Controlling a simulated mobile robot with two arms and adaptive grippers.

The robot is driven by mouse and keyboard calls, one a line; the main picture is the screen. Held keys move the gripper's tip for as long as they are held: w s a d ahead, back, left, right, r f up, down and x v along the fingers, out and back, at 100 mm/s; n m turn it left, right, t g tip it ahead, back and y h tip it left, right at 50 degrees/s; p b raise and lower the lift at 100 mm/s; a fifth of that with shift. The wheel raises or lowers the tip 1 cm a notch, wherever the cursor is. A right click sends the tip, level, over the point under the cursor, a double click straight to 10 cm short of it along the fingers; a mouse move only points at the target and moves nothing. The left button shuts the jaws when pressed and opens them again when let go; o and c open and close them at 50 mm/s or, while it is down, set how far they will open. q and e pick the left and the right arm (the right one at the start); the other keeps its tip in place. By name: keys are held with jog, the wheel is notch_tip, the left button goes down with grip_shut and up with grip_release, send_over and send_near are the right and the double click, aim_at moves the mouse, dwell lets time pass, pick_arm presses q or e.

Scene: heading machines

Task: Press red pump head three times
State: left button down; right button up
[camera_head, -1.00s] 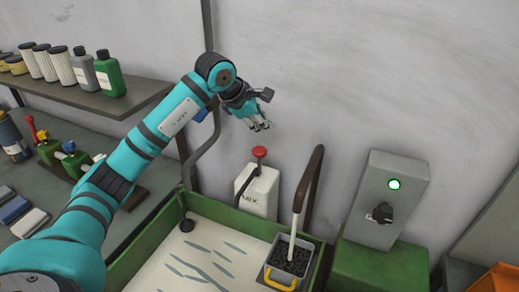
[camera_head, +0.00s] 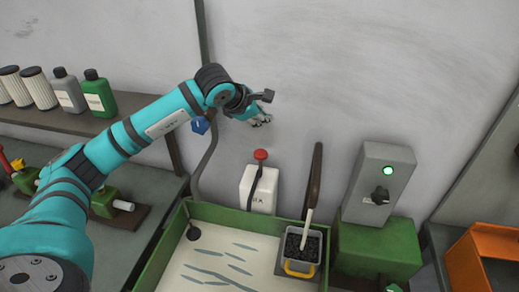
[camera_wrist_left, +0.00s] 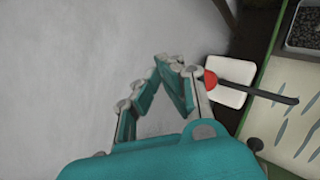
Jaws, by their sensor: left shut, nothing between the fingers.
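The red pump head (camera_head: 261,155) sits on top of a white container (camera_head: 259,188) against the wall, behind the green tray. A dark spout runs down its front. My left gripper (camera_head: 262,121) is shut and empty, in the air above the red pump head and apart from it in the head view. In the left wrist view the shut fingers (camera_wrist_left: 166,60) lie beside the red pump head (camera_wrist_left: 210,80), which is partly hidden behind a finger. The white container (camera_wrist_left: 228,85) shows beyond it. My right gripper is not in view.
A green-rimmed tray (camera_head: 215,212) with pale liquid lies in front of the container. A grey bin of dark bits (camera_head: 303,247) holds a brush-like handle. A grey switch box (camera_head: 382,185) with a lit green button stands right. A shelf with bottles (camera_head: 98,95) is at left.

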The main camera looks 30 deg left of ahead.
aim_at(263, 153)
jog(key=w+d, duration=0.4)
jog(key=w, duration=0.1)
pick_arm(q)
notch_tip(263, 153, down, 4)
jog(key=shift+w+d+r+b, duration=0.1)
jog(key=shift+r+b, duration=0.05)
jog(key=shift+b, duration=0.55)
notch_tip(263, 153, down, 5)
jog(key=b, duration=0.3)
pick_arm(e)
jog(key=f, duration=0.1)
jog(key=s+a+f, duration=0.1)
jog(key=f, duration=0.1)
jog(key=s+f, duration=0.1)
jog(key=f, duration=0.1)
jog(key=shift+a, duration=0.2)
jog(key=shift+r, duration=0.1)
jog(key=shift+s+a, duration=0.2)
pick_arm(q)
jog(key=shift+f+b, duration=0.2)
jog(key=shift+b, duration=0.15)
